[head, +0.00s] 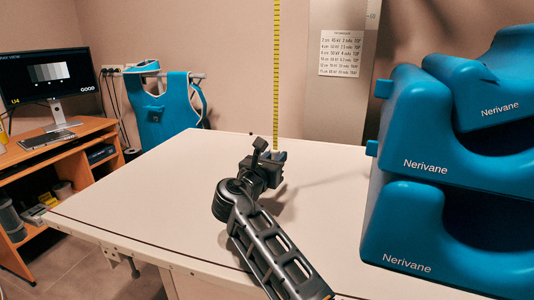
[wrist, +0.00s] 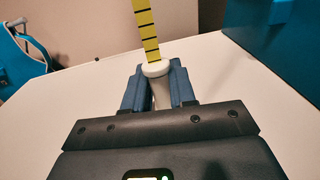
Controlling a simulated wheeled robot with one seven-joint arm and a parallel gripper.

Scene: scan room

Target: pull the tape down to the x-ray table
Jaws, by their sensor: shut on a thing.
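The yellow tape (head: 276,75) with black marks hangs straight down from above the head view to my gripper (head: 279,156). In the wrist view the tape (wrist: 146,28) runs up from a pale round-topped end piece (wrist: 156,70). My gripper (wrist: 158,92) is shut on that end piece, with a blue-grey finger on each side. The white x-ray table (head: 130,192) lies under my gripper, which is low over its far half. I cannot tell whether the end piece touches the table top. The tape's upper end is out of view.
Blue Nerivane foam supports (head: 425,165) are stacked on the table's right. A wall column with a printed chart (head: 341,53) stands behind. A desk with a monitor (head: 47,75) and a blue apron (head: 165,105) are at the left. The table's left part is clear.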

